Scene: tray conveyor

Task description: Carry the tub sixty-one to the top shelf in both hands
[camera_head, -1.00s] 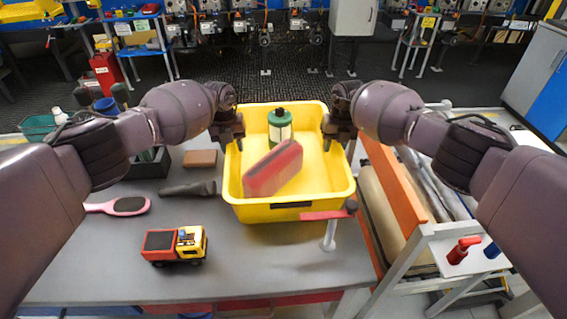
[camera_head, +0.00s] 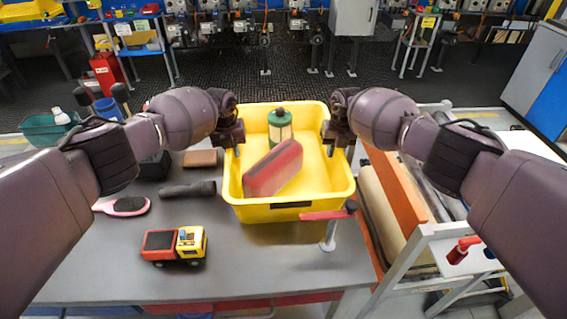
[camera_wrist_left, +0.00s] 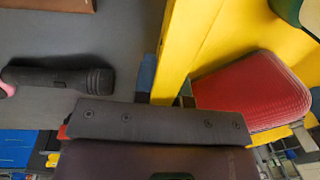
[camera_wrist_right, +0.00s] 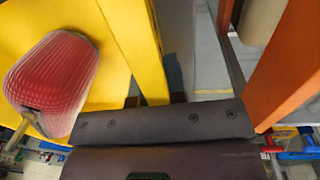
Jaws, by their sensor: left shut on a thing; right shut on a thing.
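The yellow tub (camera_head: 338,190) sits at the table's back right, upright, with a dark label on its front wall too small to read. It holds a red block-like item (camera_head: 273,169) and a green-and-white bottle (camera_head: 280,125). My left gripper (camera_head: 236,150) is shut on the tub's left wall, and my right gripper (camera_head: 340,148) is shut on its right wall. The wrist views show the yellow wall (camera_wrist_left: 178,50) (camera_wrist_right: 143,50) running in at each gripper; the fingertips are mostly hidden. I cannot tell whether the tub's bottom touches the table.
A red-handled clamp-like stand (camera_head: 330,232) is close at the tub's front right. A toy truck (camera_head: 174,245), a dark torch-like tool (camera_head: 188,189), a brown block (camera_head: 200,158) and a brush (camera_head: 123,206) lie left. An orange-sided rack (camera_head: 402,205) stands right.

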